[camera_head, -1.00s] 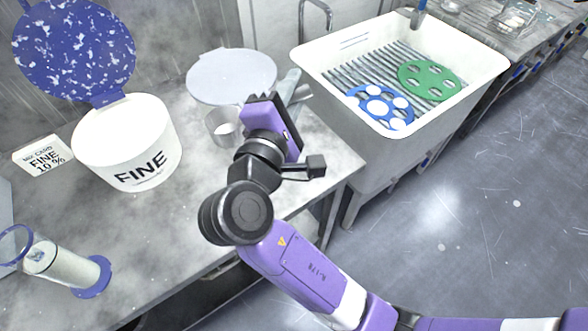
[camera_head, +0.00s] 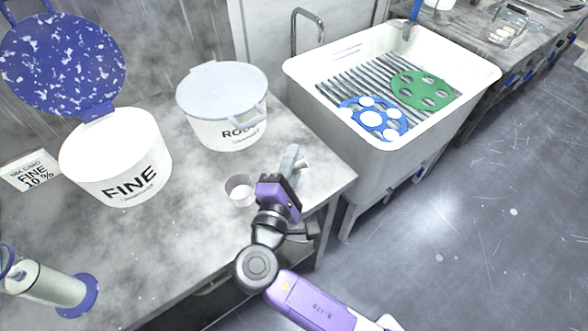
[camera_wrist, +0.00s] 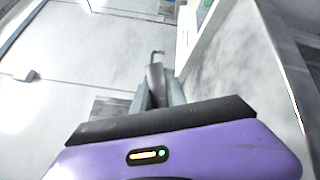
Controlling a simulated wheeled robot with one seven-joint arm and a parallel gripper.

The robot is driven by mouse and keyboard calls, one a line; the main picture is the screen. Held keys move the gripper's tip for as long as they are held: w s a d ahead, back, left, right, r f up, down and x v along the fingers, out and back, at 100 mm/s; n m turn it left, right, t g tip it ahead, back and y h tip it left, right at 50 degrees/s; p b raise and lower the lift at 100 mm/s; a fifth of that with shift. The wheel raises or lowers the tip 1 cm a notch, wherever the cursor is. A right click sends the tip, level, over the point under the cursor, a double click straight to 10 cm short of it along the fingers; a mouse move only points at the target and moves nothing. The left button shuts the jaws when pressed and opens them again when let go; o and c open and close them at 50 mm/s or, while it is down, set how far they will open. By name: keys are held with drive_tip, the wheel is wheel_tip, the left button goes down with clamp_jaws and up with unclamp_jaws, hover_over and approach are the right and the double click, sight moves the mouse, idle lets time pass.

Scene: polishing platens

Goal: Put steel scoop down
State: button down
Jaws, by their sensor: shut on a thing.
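The steel scoop (camera_head: 240,190) shows in the head view as a small open metal cup just left of my gripper, over the grey worktop (camera_head: 190,228) near its front right part. My gripper (camera_head: 293,160) is shut on the scoop; its wrist hides the join between cup and handle. In the wrist view my gripper (camera_wrist: 158,97) has its fingers close together, with a slim grey piece ending in a small hook between them. I cannot tell whether the cup touches the worktop.
The lidded ROUGH tub (camera_head: 228,130) stands behind the scoop. The open FINE tub (camera_head: 120,180) and a card (camera_head: 33,172) are at left, a clear cylinder (camera_head: 45,285) at front left. A white sink (camera_head: 440,125) holds a blue and a green disc. Worktop left of the scoop is clear.

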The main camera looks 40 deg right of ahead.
drive_tip(key=shift+f, duration=2.05)
drive_tip(key=c, duration=1.3)
unclamp_jaws()
drive_tip(key=shift+c, duration=0.2)
drive_tip(key=shift+r, duration=0.2)
drive_tip(key=b+v, duration=0.2)
drive_tip(key=v, duration=1)
drive_tip(key=shift+f, duration=0.1)
